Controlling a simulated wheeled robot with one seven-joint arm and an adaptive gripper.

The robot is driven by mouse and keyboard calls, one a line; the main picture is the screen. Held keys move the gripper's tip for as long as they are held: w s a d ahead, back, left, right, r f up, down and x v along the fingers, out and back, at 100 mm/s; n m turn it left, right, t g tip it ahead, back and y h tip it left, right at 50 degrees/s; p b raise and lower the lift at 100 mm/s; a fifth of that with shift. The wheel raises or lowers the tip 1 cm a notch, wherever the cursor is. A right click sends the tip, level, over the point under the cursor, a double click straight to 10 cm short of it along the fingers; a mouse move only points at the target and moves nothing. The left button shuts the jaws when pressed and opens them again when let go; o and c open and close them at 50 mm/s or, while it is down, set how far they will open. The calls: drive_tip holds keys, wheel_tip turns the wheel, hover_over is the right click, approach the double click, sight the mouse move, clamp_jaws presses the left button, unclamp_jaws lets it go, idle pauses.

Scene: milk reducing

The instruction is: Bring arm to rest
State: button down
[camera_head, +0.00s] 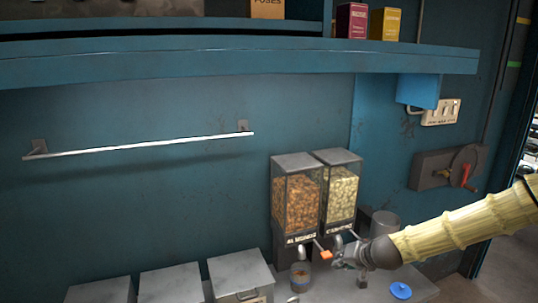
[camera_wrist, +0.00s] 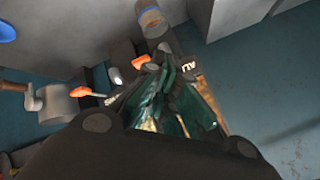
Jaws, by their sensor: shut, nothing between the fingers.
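My arm, in a pale yellow ribbed sleeve, comes in from the right in the head view. My gripper (camera_head: 340,262) is at its end, just in front of the lower part of the two dispensers. It is shut and empty. The left dispenser (camera_head: 297,203) holds orange-brown pieces and the right dispenser (camera_head: 341,192) holds pale pieces. In the wrist view, the gripper fingers (camera_wrist: 160,75) point toward the dispenser fronts, near an orange-tipped lever (camera_wrist: 140,61). I cannot tell whether the fingers touch anything.
A small jar (camera_head: 300,275) stands below the left dispenser. Metal boxes (camera_head: 240,272) line the counter at left. A blue lid (camera_head: 400,290) lies at right, and a metal cup (camera_head: 385,222) stands behind my arm. A shelf (camera_head: 200,62) runs overhead; a rail (camera_head: 140,145) is on the wall.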

drive_tip(key=s+a+f+n+g+h+b, duration=0.1)
drive_tip(key=s+a+f+g+h+b, duration=0.2)
drive_tip(key=s+f, duration=1.8)
drive_tip(key=s+d+f+g+b, duration=0.1)
drive_tip(key=s+f, duration=0.4)
drive_tip(key=s, duration=0.4)
drive_tip(key=s+d+f+n+g+b, duration=0.1)
drive_tip(key=s+f+g, duration=0.1)
drive_tip(key=s+f, duration=0.3)
drive_tip(key=s+f+n+g+h+b, duration=0.1)
drive_tip(key=s+f, duration=0.4)
drive_tip(key=s, duration=0.9)
drive_tip(key=shift+d+f+g+b, duration=0.2)
drive_tip(key=shift+d+g+b, duration=0.2)
drive_tip(key=shift+g+b, duration=0.2)
